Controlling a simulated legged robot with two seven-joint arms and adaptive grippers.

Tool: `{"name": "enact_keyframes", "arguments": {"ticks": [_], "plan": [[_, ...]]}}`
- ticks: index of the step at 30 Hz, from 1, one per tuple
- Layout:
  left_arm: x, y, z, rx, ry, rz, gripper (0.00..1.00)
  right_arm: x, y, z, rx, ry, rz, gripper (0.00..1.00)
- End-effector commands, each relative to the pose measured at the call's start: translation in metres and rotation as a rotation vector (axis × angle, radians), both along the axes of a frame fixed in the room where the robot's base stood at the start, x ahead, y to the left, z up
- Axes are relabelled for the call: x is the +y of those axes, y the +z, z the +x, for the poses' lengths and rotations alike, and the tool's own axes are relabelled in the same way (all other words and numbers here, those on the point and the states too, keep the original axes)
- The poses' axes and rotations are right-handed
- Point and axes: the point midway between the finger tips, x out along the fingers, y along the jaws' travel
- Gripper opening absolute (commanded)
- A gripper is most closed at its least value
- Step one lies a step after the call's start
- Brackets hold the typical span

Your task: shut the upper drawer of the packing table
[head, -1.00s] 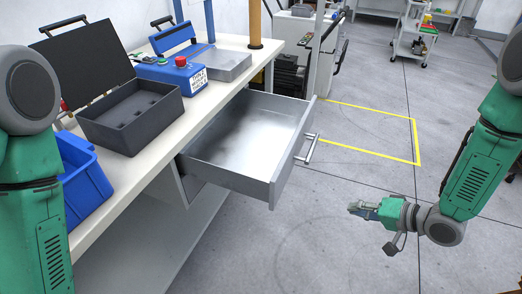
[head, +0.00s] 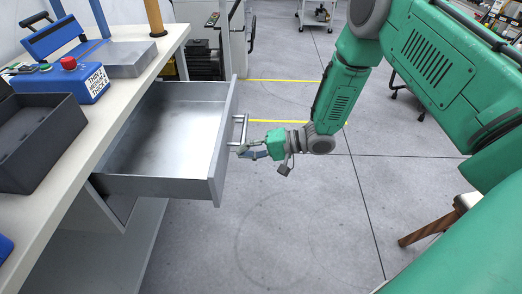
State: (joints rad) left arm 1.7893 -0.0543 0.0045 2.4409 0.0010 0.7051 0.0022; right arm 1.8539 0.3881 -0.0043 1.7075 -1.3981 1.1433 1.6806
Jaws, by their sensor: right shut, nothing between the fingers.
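The upper drawer (head: 163,188) of the packing table (head: 122,118) is pulled well out and its grey inside is empty. Its bar handle (head: 243,133) is on the front panel, facing right. My right gripper (head: 247,153) is shut and empty, with its fingertips at the lower end of the handle. I cannot tell whether they touch it. My left gripper is out of view.
On the tabletop are an open dark grey box (head: 38,140), a blue box with a red button (head: 72,80) and a metal tray (head: 122,60). A wooden-legged stool (head: 430,232) stands at right. The floor before the drawer is clear.

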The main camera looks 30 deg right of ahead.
Motion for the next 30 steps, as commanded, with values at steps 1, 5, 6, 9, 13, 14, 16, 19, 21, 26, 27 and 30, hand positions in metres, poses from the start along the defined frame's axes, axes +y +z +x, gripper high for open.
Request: {"name": "enact_keyframes", "arguments": {"ticks": [1,5,6,9,13,14,16,19,21,26,27,30], "plan": [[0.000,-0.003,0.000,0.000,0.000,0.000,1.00,0.007,0.000,0.005,-0.003,0.002,0.000,0.00],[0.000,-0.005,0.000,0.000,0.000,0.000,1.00,0.019,0.001,0.013,-0.003,0.001,0.001,0.00],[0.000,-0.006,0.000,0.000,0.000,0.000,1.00,0.022,0.001,0.015,-0.002,0.001,0.000,0.00],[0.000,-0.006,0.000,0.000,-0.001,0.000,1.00,0.025,0.001,0.017,-0.001,-0.001,-0.001,0.00],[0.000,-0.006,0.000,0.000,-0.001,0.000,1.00,0.027,0.002,0.018,0.000,-0.001,-0.002,0.00],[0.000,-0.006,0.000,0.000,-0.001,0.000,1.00,0.027,0.002,0.018,0.000,-0.001,-0.002,0.00],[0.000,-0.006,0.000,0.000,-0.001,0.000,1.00,0.027,0.002,0.018,-0.001,0.000,-0.002,0.00],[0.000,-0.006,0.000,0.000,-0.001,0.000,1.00,0.027,0.002,0.018,-0.001,0.000,-0.002,0.00],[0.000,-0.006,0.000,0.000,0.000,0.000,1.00,0.027,0.001,0.019,-0.001,-0.001,-0.001,0.00],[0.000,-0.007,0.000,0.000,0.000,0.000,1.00,0.037,0.001,0.025,-0.002,0.003,0.000,0.00],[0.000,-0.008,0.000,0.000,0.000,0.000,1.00,0.042,0.001,0.028,-0.003,0.003,0.000,0.00],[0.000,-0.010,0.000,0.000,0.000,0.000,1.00,0.058,0.000,0.038,-0.004,0.004,-0.001,0.00]]}}
